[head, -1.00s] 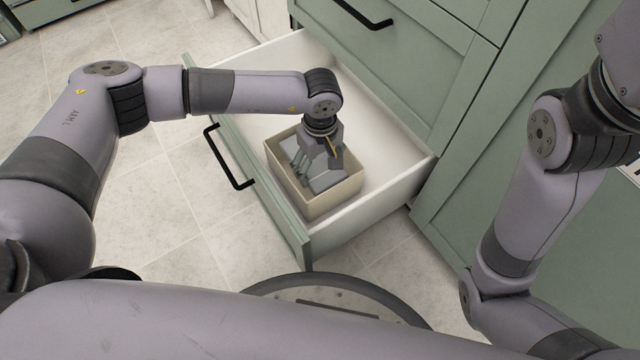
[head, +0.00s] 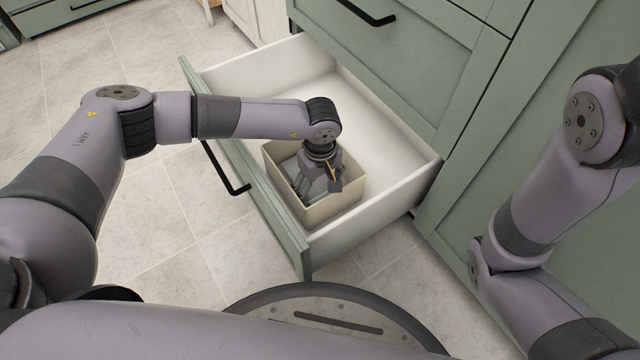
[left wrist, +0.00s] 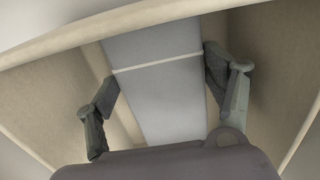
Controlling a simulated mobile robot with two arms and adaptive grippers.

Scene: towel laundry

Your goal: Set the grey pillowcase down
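The grey pillowcase (left wrist: 160,95) is a flat folded bundle with a thin pale stripe across it. It is inside a beige bin (head: 348,203) that stands in the open drawer. My left gripper (head: 318,192) points down into the bin. In the left wrist view its fingers (left wrist: 162,80) lie against the pillowcase's two long sides, shut on it. The gripper and bin wall hide most of the pillowcase in the head view, and I cannot tell whether it rests on the bin's bottom. My right arm is at the right of the head view; its gripper is out of the picture.
The drawer (head: 404,190) is pulled out from a green cabinet (head: 425,75), with a black handle (head: 226,168) on its front. Its white floor is bare behind the bin. The tiled floor (head: 165,235) is clear on the left.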

